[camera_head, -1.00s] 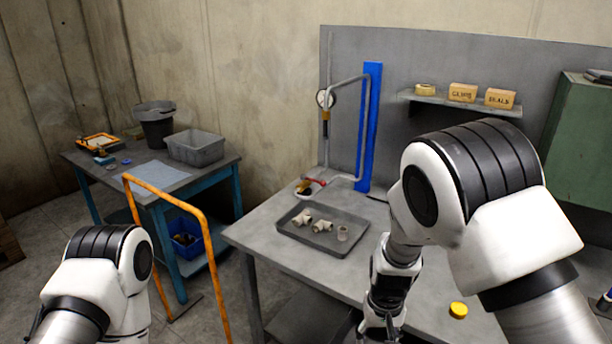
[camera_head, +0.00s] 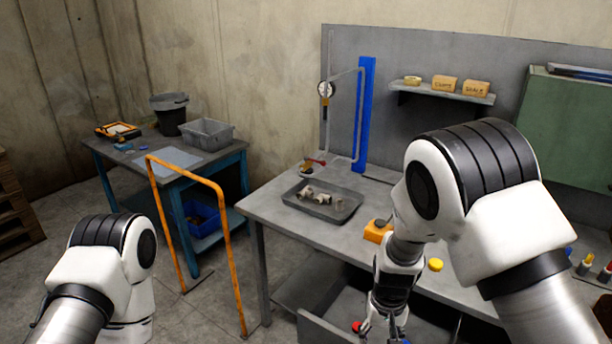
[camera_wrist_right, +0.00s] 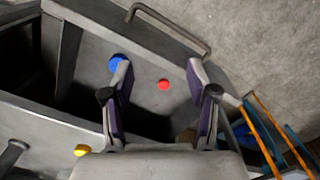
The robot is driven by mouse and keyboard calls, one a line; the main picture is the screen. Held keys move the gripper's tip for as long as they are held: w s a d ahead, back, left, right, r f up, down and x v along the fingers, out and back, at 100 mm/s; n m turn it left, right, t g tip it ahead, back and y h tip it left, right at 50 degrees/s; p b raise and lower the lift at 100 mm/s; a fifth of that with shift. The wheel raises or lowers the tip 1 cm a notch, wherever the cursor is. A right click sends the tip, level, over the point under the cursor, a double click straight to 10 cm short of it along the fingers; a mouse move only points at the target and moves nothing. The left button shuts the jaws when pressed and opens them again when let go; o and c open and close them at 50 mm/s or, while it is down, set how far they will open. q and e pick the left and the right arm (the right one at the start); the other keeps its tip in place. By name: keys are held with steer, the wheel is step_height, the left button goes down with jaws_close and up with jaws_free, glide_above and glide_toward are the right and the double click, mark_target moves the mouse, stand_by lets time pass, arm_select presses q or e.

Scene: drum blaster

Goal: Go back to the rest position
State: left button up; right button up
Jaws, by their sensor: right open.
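My right gripper (camera_head: 384,332) hangs low at the front of the grey workbench (camera_head: 290,222), over an open drawer (camera_head: 318,330). In the right wrist view its two fingers (camera_wrist_right: 161,82) are spread, with nothing between them. Below them in the drawer (camera_wrist_right: 150,62) lie a blue cap (camera_wrist_right: 117,62) and a red cap (camera_wrist_right: 164,85). The red cap also shows in the head view (camera_head: 357,326). My left arm bends at the lower left of the head view; its gripper is out of frame.
The bench holds a grey tray (camera_head: 292,196) with white fittings, an orange block (camera_head: 376,232), a yellow cap (camera_head: 435,264) and a tall blue post (camera_head: 364,110). An orange rail (camera_head: 222,240) and a blue side table (camera_head: 240,170) stand left. Floor is clear between rail and bench.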

steer(key=s+f, duration=0.1)
steer(key=f, duration=0.1)
steer(key=s+d+f+g+b, duration=0.1)
steer(key=f, duration=0.2)
steer(key=s+f+g, duration=0.1)
steer(key=f, duration=0.2)
steer(key=shift+s+d+m+b, duration=0.15)
steer(key=shift+d+m+b, duration=0.15)
steer(key=shift+d, duration=0.1)
arm_select(q)
step_height(320, 180, down, 8)
steer(key=w+b, duration=0.1)
steer(key=b, duration=0.4)
arm_select(e)
steer(key=s+d+f+t, duration=0.1)
steer(key=s+d+f, duration=0.3)
steer(key=s+f, duration=0.3)
steer(key=s+d+f+t, duration=0.1)
steer(key=s+d+f, duration=0.3)
steer(key=s, duration=0.9)
step_height(320, 180, down, 3)
steer(key=shift+s, duration=0.4)
